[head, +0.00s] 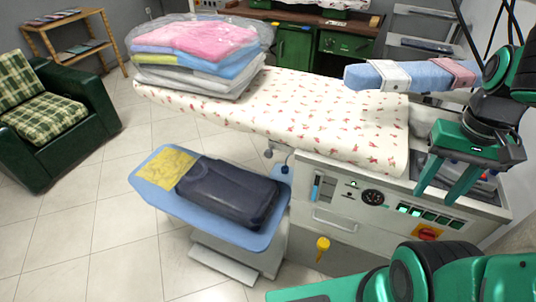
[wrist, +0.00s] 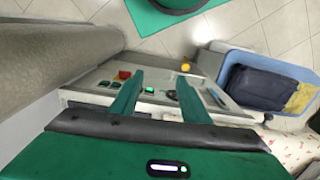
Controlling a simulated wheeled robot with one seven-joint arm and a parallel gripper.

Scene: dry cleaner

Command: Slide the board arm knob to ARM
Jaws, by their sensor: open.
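The control panel (head: 340,204) is on the front of the pressing table. At its left end is a narrow upright slot with a blue slider (head: 316,187), which I take for the board arm knob; its labels are too small to read. The slot also shows small in the wrist view (wrist: 215,98). My gripper (head: 438,196) is open and empty, with its fingers pointing down in front of the panel's right part, well to the right of the slider. In the wrist view the two green fingers (wrist: 160,80) are spread apart over the panel, and nothing is between them.
A dial (head: 373,197), lit switches and a red button on yellow (head: 428,233) share the panel. A yellow knob (head: 322,243) sticks out below it. The padded board (head: 300,110) carries folded laundry. A blue shelf (head: 165,198) with a dark bundle juts out left.

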